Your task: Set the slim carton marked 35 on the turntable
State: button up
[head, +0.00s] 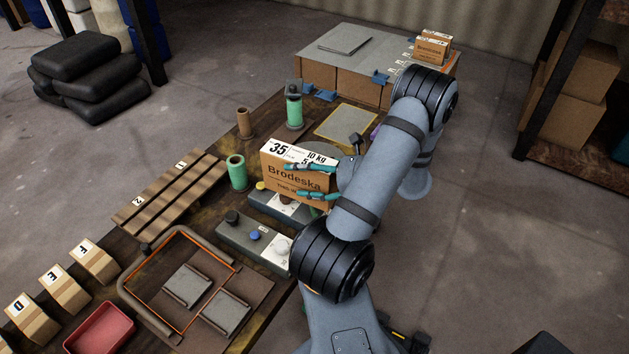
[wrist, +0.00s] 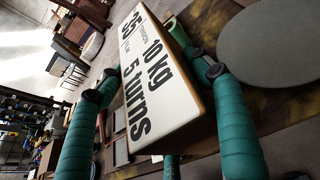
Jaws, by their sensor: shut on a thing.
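The slim carton marked 35 (head: 283,180) is a brown box with a white top label and the word Brodeska on its side. My gripper (head: 296,181) is shut on it, with teal fingers across its side. In the wrist view the carton (wrist: 150,75) lies between the two fingers, its label reading 35, 10 kg and 5 turns. A grey round disc, apparently the turntable (wrist: 275,50), shows to the right of the carton in the wrist view. In the head view the carton and my arm hide much of that area. The carton's underside is hidden.
A green cylinder (head: 237,172) stands just left of the carton. A grey control box with knobs (head: 241,238) lies in front. A slatted rack (head: 172,192), an orange-edged tray (head: 150,272) and a red bin (head: 100,329) are further left. A yellow-edged plate (head: 347,122) lies behind.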

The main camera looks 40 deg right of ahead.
jog(key=w+d+r+m+t+h+b, duration=0.1)
jog(key=w+d+m+h+b, duration=0.15)
jog(key=d+b, duration=0.45)
jog(key=w+d+r+m+h+b, duration=0.1)
jog(key=d+m+h+b, duration=0.25)
jog(key=d, duration=0.85)
jog(key=shift+n, duration=0.3)
jog(key=w+a+f, duration=0.1)
jog(key=w+f, duration=0.2)
jog(key=w+a+f, duration=0.2)
jog(key=w+f, duration=0.2)
jog(key=w+a+f, duration=0.1)
jog(key=w+f, duration=0.2)
jog(key=w, duration=0.1)
jog(key=shift+a+f, duration=0.15)
jog(key=shift+f, duration=0.05)
jog(key=o, duration=1.8)
jog(key=shift+s+a+f, duration=0.1)
jog(key=shift+s, duration=0.05)
jog(key=shift+c, duration=0.2)
jog(key=shift+o, duration=0.3)
jog(key=v, duration=1.2)
jog(key=shift+b, duration=0.35)
jog(key=shift+a, duration=0.15)
